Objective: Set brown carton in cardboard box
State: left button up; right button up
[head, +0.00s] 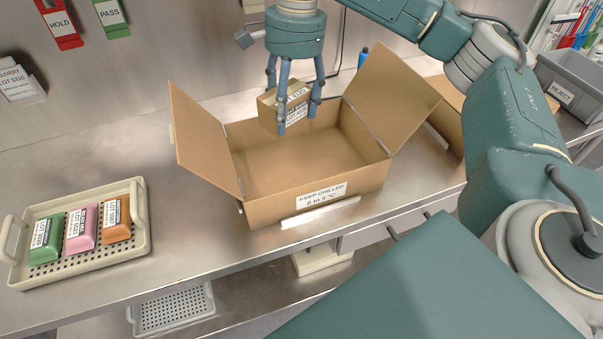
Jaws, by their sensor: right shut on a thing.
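The brown carton (268,111) is small, with a white printed label. My right gripper (297,112) is shut on it, pointing down, and holds it over the back part of the open cardboard box (258,213). The fingers cover part of the carton. I cannot tell whether its underside is above or below the box rim. The box stands on the steel bench with its flaps spread and a "KEEP CHILLED" label on its front. The visible part of its floor is bare. My left gripper is not in view.
A cream tray (140,240) with green, pink and orange packs lies on the bench at left. Another brown box (447,115) stands behind my right arm. A grey REJECT bin (575,85) is at far right. Bare bench (150,150) lies between tray and box.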

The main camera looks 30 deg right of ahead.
aim_at(302, 84)
jog(key=d+m, duration=0.1)
jog(key=w+d+r+m, duration=0.1)
jog(key=d+m, duration=0.1)
jog(key=shift+w+d+r+m, duration=0.1)
jog(key=shift+w+r+m, duration=0.05)
jog(key=shift+w+m, duration=0.25)
jog(key=shift+w+d+r+m, duration=0.1)
jog(key=shift+d+m, duration=0.2)
jog(key=shift+m, duration=0.1)
jog(key=shift+d+f+t, duration=0.1)
jog(key=shift+f+t, duration=0.2)
jog(key=shift+f, duration=0.05)
notch_tip(302, 84, down, 14)
jog(key=p, duration=0.2)
jog(key=shift+f+p, duration=0.2)
jog(key=shift+p, duration=0.15)
notch_tip(302, 84, down, 4)
jog(key=shift+p, duration=0.5)
jog(key=shift+f, duration=0.25)
